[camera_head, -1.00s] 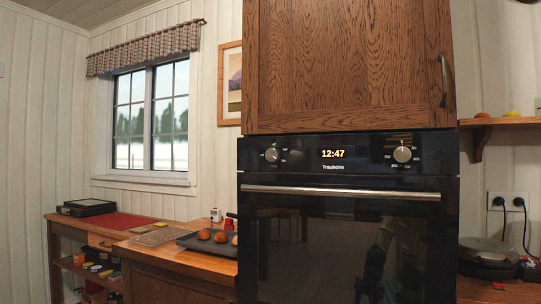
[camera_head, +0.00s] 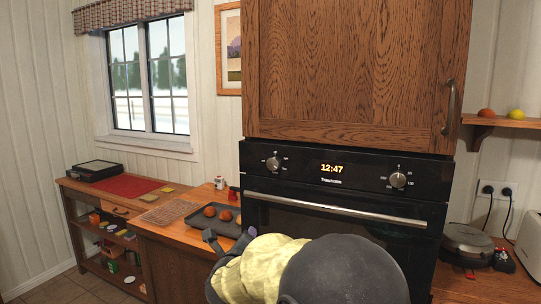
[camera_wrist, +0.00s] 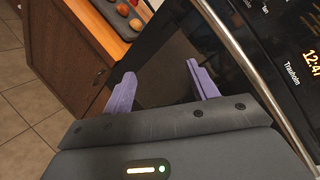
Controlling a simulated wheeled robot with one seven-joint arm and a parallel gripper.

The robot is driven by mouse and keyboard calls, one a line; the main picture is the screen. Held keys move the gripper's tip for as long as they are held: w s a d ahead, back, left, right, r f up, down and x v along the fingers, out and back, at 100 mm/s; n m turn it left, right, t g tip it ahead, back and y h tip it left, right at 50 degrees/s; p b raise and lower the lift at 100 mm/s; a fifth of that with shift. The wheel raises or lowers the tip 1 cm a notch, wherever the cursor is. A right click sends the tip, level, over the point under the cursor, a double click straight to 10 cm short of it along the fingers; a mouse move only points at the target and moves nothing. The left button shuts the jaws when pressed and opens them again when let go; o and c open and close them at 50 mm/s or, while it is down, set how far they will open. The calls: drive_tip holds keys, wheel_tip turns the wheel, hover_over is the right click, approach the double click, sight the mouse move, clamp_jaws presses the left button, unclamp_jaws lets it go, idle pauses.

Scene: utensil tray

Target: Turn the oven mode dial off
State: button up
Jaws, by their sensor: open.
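The black built-in oven (camera_head: 300,190) has a left dial (camera_head: 273,163) and a right dial (camera_head: 398,180) on its control panel, with a lit clock between them. Both dials are silver with printed marks around them; I cannot read which one sets the mode. My gripper's two purple fingers (camera_wrist: 160,82) show in the wrist view, spread apart with nothing between them. They are in front of the oven door, below the handle and apart from the dials. In the head view my yellow and dark arm hides the lower door and most of the gripper.
The metal door handle (camera_head: 330,209) runs across below the panel. A wooden cabinet (camera_head: 350,70) is above. Left is a counter with a baking tray (camera_head: 205,226) of round buns. Right is a waffle-iron-like appliance (camera_head: 467,240).

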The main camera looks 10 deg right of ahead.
sight(272, 166)
wheel_tip(272, 166, up, 16)
drive_tip(key=m+h+p, duration=0.7)
drive_tip(key=m+p, duration=0.2)
drive_tip(key=m, duration=0.6)
drive_tip(key=shift+s+a+g, duration=0.35)
drive_tip(key=shift+a+g, duration=0.05)
drive_tip(key=shift+a, duration=0.05)
drive_tip(key=p+x, duration=0.6)
drive_tip(key=x, duration=1.1)
drive_tip(key=shift+w+d+f+p, duration=0.1)
drive_tip(key=shift+w+d+p, duration=0.1)
drive_tip(key=shift+p, duration=0.2)
drive_tip(key=shift+a, duration=0.1)
drive_tip(key=shift+c, duration=0.5)
drive_tip(key=c, duration=0.9)
